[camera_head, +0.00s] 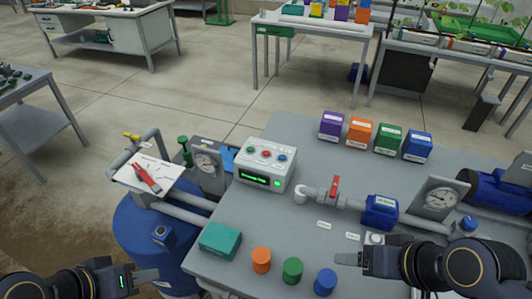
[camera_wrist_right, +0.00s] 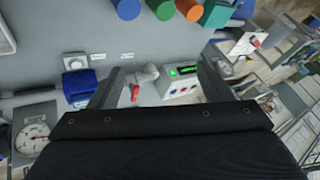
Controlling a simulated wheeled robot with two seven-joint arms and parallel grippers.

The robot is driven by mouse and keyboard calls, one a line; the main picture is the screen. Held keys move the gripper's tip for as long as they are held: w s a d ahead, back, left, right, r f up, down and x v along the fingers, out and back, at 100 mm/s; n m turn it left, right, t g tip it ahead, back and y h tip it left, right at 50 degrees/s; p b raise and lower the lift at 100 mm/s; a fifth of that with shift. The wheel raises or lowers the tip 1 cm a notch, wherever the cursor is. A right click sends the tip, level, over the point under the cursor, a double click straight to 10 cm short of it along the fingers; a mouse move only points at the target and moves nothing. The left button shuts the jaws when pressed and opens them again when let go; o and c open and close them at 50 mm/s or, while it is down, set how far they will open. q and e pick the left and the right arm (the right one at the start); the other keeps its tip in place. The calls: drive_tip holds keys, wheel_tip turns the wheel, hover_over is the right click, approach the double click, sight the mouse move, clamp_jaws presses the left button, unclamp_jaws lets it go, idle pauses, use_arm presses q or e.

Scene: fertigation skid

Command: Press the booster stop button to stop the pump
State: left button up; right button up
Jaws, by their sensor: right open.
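A white control box (camera_head: 265,165) stands on the grey bench with a lit green display (camera_head: 262,180) and a row of round buttons on top, one of them red (camera_head: 266,153). The box also shows in the right wrist view (camera_wrist_right: 180,85). A small pale square unit with a round knob or button (camera_head: 374,238) sits near two white labels, too small to read; it also shows in the wrist view (camera_wrist_right: 75,60). I cannot tell which is the booster stop. My right gripper (camera_head: 348,258) is open and empty, above the bench's front. My left gripper (camera_head: 148,276) is at the lower left, its opening unclear.
A pipe with a red valve lever (camera_head: 335,188), a blue pump part (camera_head: 380,210) and a gauge (camera_head: 440,199) stand right of the box. A teal block (camera_head: 220,240) and orange, green and blue cylinders line the front. Coloured boxes (camera_head: 360,132) stand behind.

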clamp_jaws()
idle(1.4)
